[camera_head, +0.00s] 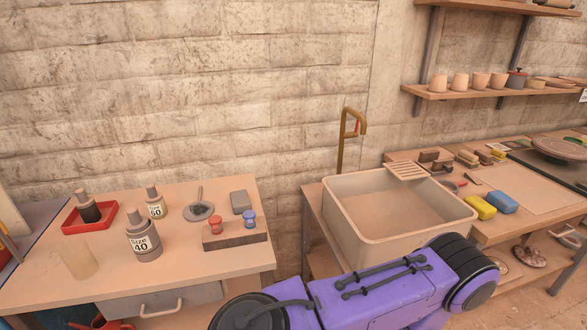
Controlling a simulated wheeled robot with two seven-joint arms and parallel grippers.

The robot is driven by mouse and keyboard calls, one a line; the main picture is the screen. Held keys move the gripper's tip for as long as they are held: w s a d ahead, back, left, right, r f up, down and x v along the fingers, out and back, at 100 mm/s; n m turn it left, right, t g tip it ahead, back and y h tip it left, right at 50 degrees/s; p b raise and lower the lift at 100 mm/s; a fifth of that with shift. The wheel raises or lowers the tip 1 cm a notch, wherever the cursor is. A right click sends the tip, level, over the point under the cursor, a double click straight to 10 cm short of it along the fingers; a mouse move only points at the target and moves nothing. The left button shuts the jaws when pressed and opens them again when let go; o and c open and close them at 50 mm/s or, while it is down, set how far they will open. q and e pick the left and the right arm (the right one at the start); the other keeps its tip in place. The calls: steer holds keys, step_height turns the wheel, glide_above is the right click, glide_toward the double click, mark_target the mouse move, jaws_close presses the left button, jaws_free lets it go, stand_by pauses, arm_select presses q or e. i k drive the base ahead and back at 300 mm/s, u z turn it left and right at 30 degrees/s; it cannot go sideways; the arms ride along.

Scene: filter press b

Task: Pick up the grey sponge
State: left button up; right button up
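The grey sponge (240,202), a small rounded grey block, lies on the left wooden table (190,265). It is behind a dark block (235,236) that holds a red-topped piece (215,224) and a blue-topped piece (249,218). A flat round grey item with a thin handle (199,210) lies to its left. Nothing covers the sponge. A purple arm link of mine crosses the bottom of the view, in front of the sink. Neither of my grippers shows.
Bottles (144,238), a clear cup (79,259) and a red tray (90,217) share the left table. A deep sink (461,220) with a brass tap (346,135) stands to the right. Beyond it lie a yellow sponge (480,207) and a blue sponge (502,202). Shelves hang above.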

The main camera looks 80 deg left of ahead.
mark_target(240, 199)
steer(key=i, duration=0.8)
steer(key=u, duration=2.9)
